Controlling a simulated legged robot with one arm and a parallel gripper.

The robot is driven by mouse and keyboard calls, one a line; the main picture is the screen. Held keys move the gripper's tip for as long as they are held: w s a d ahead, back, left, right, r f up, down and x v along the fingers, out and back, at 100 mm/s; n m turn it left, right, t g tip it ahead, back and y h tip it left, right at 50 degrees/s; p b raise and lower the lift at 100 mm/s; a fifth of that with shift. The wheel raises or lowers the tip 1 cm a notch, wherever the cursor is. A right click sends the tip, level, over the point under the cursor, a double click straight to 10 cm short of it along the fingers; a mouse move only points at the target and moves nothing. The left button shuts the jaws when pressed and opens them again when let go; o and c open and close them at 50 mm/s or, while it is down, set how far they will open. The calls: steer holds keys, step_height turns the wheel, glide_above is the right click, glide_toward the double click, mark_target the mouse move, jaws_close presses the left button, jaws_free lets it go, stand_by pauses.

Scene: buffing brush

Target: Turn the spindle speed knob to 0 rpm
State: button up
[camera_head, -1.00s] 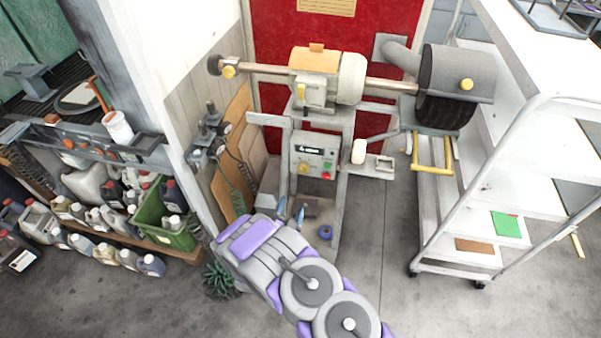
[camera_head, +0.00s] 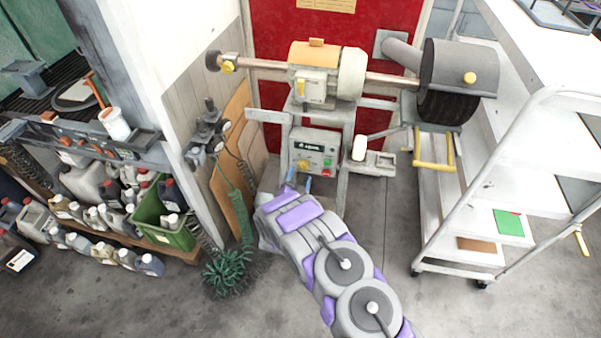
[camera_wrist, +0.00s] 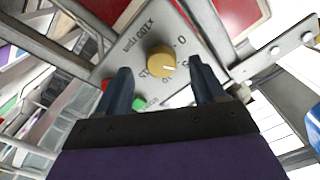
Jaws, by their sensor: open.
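The spindle speed knob (camera_wrist: 161,60) is a round gold-yellow dial on the pale face of the control panel (camera_wrist: 185,22). Its white pointer line faces right and slightly down in the wrist view, near the 5 mark; the 0 is printed above that. In the head view, the yellow knob (camera_head: 303,164) sits low on the panel (camera_head: 318,141) under the motor. My gripper (camera_wrist: 158,65) is open, with one dark blue finger to each side of the knob in the picture. I cannot tell whether the fingers touch it.
A green button (camera_wrist: 139,102) and a red button (camera_wrist: 106,84) are near my left finger in the wrist view. The buffing motor (camera_head: 327,75) and brush wheel (camera_head: 447,104) are above. A white cart (camera_head: 520,160) stands right. Bottles and a green crate (camera_head: 172,236) are left.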

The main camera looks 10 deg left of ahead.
mark_target(302, 168)
steer(key=shift+w+d, duration=0.1)
steer(key=shift+w, duration=1.7)
steer(key=shift+c, duration=0.2)
steer(key=c, duration=1)
steer(key=shift+n, duration=0.3)
steer(key=n, duration=0.5)
steer(key=shift+d+n+p, duration=0.1)
steer(key=shift+n+p, duration=0.2)
steer(key=n, duration=0.5)
steer(key=shift+n, duration=0.3)
